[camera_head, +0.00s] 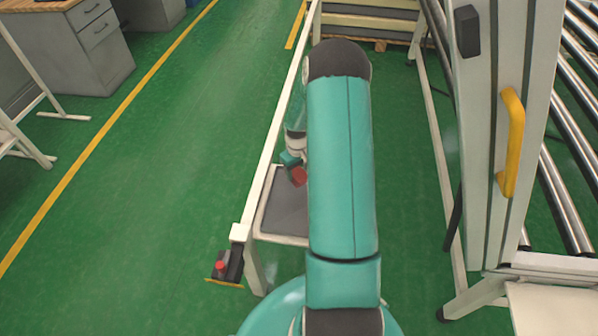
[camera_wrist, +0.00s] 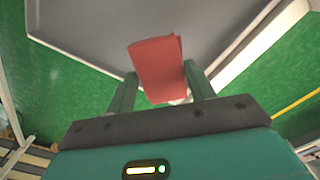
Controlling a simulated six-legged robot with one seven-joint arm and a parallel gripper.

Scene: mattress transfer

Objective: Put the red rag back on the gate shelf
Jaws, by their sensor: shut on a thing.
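The red rag (camera_wrist: 157,68) is a folded red piece between the two fingers of my gripper (camera_wrist: 162,92) in the wrist view. My gripper is shut on it. The gate shelf (camera_wrist: 110,22) is a grey panel with a pale rim, behind the rag in that view. In the head view the shelf (camera_head: 284,205) is a grey surface in a white frame, partly hidden by my arm. The rag (camera_head: 299,176) shows small near the shelf's far end, beside my gripper (camera_head: 294,168). I cannot tell whether the rag touches the shelf.
A white rail (camera_head: 272,140) runs along the shelf's left side. A small box with a red button (camera_head: 221,266) is at the near left corner. A white post with a yellow handle (camera_head: 512,140) and metal rollers (camera_head: 574,185) stand right. Green floor is open on the left.

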